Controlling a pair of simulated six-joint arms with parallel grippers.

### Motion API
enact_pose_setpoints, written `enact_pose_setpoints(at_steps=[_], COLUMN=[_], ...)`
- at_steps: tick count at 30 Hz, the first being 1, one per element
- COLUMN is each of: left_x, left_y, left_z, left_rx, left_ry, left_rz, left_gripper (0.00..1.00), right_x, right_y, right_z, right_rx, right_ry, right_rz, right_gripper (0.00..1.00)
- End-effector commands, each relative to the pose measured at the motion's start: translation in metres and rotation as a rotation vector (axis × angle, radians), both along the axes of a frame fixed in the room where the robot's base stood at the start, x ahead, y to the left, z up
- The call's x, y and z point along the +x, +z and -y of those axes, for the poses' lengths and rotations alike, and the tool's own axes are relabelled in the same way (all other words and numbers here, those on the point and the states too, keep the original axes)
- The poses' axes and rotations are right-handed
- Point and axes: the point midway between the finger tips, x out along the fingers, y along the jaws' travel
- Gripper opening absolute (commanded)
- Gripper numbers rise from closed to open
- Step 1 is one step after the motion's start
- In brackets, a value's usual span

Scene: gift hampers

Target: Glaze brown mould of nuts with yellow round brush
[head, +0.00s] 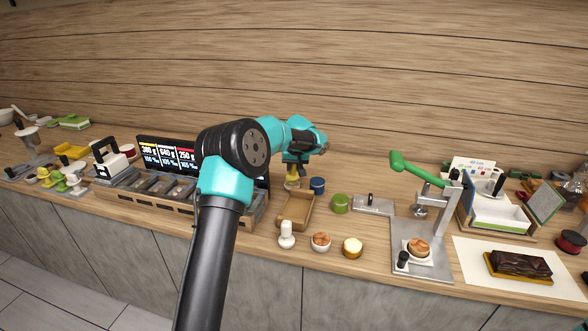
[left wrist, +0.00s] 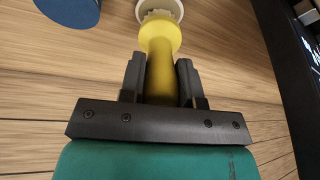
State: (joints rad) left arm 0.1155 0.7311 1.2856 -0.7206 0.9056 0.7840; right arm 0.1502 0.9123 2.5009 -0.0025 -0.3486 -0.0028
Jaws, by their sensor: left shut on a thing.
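My left gripper (head: 293,164) is shut on the yellow round brush (head: 292,181) near the back of the counter. In the left wrist view, the yellow handle of the brush (left wrist: 160,75) sits between both fingers, and pale bristles show at its far end. A small white cup with brown, nut-like filling (head: 321,241) stands on the front of the counter. A similar filled cup (head: 419,247) sits on the press plate. A small tan pot with a pale top (head: 353,247) stands between them. I cannot tell which is the brown mould.
A blue pot (head: 317,185) stands just right of the brush, and a green pot (head: 340,203) farther right. A press with a green lever (head: 420,174) stands right. A white stamp-like piece (head: 286,240) stands near the front edge.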

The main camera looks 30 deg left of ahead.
Motion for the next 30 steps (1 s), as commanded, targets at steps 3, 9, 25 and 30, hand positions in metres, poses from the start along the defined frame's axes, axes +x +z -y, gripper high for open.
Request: enact_pose_setpoints(at_steps=[3, 9, 25, 30], left_x=[0.0, 0.0, 0.001, 0.0], left_y=[0.008, 0.021, 0.054, 0.058], left_z=[0.0, 0.0, 0.0, 0.0], left_rx=[-0.001, -0.001, 0.0, -0.001], left_ry=[0.001, 0.001, 0.0, 0.001], left_rz=[0.002, 0.003, 0.004, 0.002], left_gripper=[0.07, 0.07, 0.07, 0.07], right_x=[0.0, 0.0, 0.0, 0.0], right_y=[0.0, 0.0, 0.0, 0.0], right_z=[0.0, 0.0, 0.0, 0.0], right_rx=[0.0, 0.0, 0.0, 0.0], right_ry=[0.0, 0.0, 0.0, 0.0], right_rz=[0.0, 0.0, 0.0, 0.0], right_gripper=[0.43, 0.43, 0.43, 0.43])
